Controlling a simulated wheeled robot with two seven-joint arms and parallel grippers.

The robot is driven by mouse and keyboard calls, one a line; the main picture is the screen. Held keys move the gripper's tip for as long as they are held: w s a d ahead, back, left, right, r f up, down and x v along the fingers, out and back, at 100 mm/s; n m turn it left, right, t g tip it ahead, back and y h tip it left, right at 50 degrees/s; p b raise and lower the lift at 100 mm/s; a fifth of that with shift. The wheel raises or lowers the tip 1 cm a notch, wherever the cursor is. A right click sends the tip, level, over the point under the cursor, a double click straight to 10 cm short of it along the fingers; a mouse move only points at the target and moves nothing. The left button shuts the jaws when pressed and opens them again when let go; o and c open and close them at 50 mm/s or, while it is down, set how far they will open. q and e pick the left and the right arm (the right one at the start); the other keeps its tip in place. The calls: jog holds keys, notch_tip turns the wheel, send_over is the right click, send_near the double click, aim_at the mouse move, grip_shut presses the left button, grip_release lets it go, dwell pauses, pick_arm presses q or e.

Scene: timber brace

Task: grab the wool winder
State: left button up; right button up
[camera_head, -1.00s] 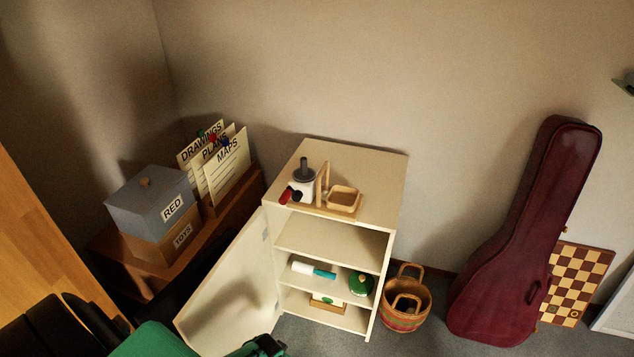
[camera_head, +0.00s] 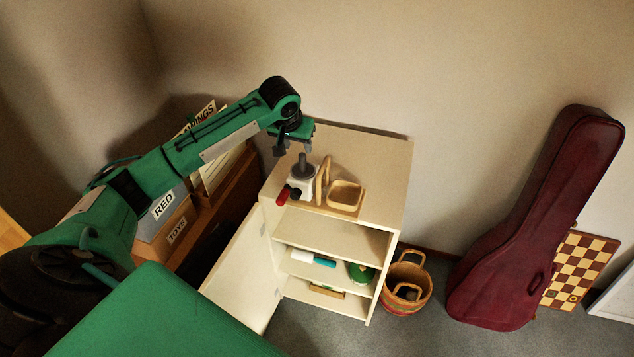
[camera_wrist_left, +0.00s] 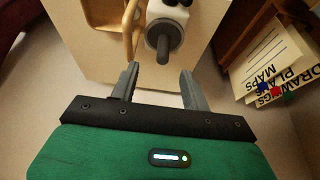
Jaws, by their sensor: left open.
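The wool winder (camera_head: 301,181), a white body with a dark grey cone on top and a red-tipped crank at its left, stands on top of the cream cabinet (camera_head: 384,165). My left gripper (camera_head: 294,149) is open and empty, pointing down just above and behind the cone. In the left wrist view the winder (camera_wrist_left: 166,36) shows its grey cone just beyond the open fingertips (camera_wrist_left: 160,70), roughly in line with the gap between them. I cannot tell whether the fingers overlap the cone in height. My right gripper is out of view.
A wooden tray with an upright handle (camera_head: 345,196) sits close at the winder's right. The cabinet door (camera_head: 240,275) hangs open. Labelled boxes (camera_head: 163,205) and files stand left, behind my arm. A basket (camera_head: 407,284) and red instrument case (camera_head: 535,220) stand right.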

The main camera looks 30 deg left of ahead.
aim_at(302, 155)
pick_arm(q)
jog(key=x, duration=0.2)
jog(key=p+x, duration=0.1)
jog(key=x, duration=0.1)
jog(key=w+a+x, duration=0.1)
jog(key=x, duration=0.2)
jog(key=shift+r+p, duration=0.25)
jog(key=shift+p, duration=0.15)
jog(key=shift+f, duration=0.15)
jog(key=p+x, duration=0.2)
jog(key=x, duration=0.2)
jog(key=shift+w, duration=0.15)
jog(key=shift+f, duration=0.3)
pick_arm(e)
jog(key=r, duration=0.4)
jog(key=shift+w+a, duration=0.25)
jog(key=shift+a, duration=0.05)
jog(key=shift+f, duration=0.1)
pick_arm(q)
grip_shut()
